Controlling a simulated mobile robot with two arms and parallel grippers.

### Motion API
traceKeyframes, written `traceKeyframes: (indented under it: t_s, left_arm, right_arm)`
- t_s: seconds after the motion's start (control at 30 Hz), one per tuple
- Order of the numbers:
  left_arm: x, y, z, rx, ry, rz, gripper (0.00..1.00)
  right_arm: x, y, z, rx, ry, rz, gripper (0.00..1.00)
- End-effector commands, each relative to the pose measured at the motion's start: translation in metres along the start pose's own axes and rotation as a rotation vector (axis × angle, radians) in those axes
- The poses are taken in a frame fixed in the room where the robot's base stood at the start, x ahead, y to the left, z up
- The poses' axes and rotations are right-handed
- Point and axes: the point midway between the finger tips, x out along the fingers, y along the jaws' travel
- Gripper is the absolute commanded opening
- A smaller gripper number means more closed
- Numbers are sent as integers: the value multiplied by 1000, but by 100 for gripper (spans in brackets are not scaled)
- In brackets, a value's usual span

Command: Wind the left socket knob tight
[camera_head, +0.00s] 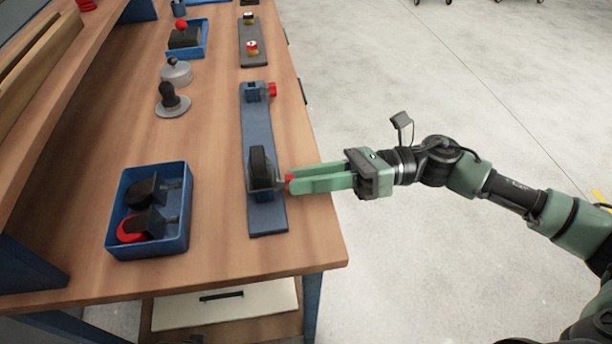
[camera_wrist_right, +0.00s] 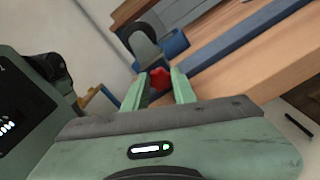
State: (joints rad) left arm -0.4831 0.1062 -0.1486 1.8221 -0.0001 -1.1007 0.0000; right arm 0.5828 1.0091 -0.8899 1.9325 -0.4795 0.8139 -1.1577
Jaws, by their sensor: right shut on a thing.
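A long blue-grey plate (camera_head: 256,127) lies along the table's right edge, with a socket at each end. The near socket holds an upright black disc (camera_head: 258,168). Its red knob (camera_head: 289,178) faces the table edge, mostly hidden by my right gripper (camera_head: 291,180). In the right wrist view the red knob (camera_wrist_right: 159,79) is between the two green fingers, which are shut on it, with the black disc (camera_wrist_right: 146,42) just beyond. The far socket (camera_head: 255,91) has its own red knob (camera_head: 272,90), which nothing touches. My left gripper is not in view.
A blue bin (camera_head: 184,232) with black and red parts stands to the left of the near socket. Two round metal pieces (camera_head: 176,72) (camera_head: 172,102) stand farther back. A grey strip (camera_head: 252,35) with small red-topped parts lies beyond the plate. The floor to the right is clear.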

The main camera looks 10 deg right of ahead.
Motion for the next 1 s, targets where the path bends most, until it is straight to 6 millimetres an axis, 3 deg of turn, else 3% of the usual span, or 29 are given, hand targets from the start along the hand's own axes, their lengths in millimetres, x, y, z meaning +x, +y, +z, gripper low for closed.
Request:
traceKeyframes:
  t_s: [0.03,0.07,0.13,0.53,0.8,1.0]
  left_arm:
    - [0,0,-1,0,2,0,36]
    - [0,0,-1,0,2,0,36]
    - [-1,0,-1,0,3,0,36]
    - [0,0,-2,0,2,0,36]
    - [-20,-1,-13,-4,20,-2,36]
    - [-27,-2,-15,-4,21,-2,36]
  right_arm:
    - [0,0,0,-1,-1,-2,0]
    - [0,0,0,-1,-1,-2,31]
    - [0,0,0,-1,0,-2,48]
    - [-7,-1,-1,-1,1,-2,48]
    - [-52,-2,-2,1,1,-6,48]
    - [-75,-1,-1,0,0,-3,48]
